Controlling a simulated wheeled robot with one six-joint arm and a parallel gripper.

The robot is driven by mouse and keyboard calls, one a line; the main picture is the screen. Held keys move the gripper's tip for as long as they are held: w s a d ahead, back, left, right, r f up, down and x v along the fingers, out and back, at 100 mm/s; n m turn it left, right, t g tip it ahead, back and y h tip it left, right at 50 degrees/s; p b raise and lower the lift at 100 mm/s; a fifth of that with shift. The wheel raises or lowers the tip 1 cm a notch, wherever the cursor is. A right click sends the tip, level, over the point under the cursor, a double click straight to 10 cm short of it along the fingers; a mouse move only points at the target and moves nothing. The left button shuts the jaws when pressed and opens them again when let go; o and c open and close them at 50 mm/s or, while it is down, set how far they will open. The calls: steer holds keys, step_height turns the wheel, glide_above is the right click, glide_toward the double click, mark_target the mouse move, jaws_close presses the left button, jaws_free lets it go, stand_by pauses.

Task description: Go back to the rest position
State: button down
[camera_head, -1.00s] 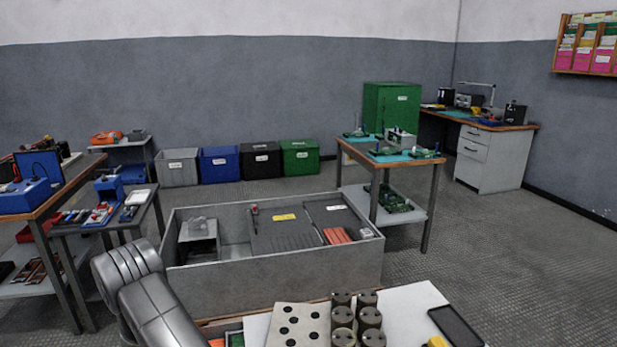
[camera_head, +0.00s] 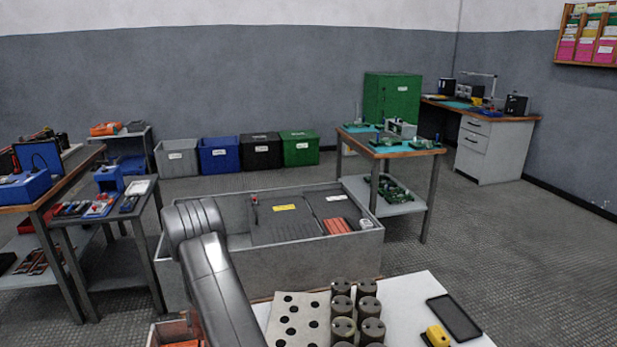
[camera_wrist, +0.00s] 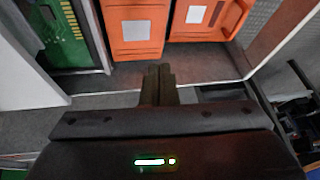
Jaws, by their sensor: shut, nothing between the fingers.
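My gripper (camera_wrist: 158,82) shows in the wrist view with its two dark fingers together and nothing between them. It hangs over a grey surface, below two orange bins (camera_wrist: 137,28) with pale labels and a green circuit board (camera_wrist: 58,35) in a compartment. In the head view my arm rises at the lower middle, in front of the large grey open case. My gripper is out of the head view, below its edge.
The large grey case (camera_head: 300,262) stands ahead. A white table (camera_head: 420,300) in front holds a perforated plate (camera_head: 298,318), several cylindrical capacitors (camera_head: 342,308), a black tray (camera_head: 454,318) and a yellow item (camera_head: 437,336). Workbenches stand left and right. Floor at right is clear.

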steer(key=shift+w+d+f+g+y+b, duration=0.2)
steer(key=shift+d+f+y+b, duration=0.4)
steer(key=shift+b, duration=0.65)
steer(key=shift+w+d+f+g+y+b, duration=0.15)
steer(key=shift+d+f+y+b, duration=0.35)
steer(key=shift+b, duration=0.75)
steer(key=shift+w+d+r+m+y+b, duration=0.1)
steer(key=shift+d+r+m+y+b, duration=0.15)
steer(key=shift+d+b, duration=0.4)
steer(key=shift+b, duration=0.35)
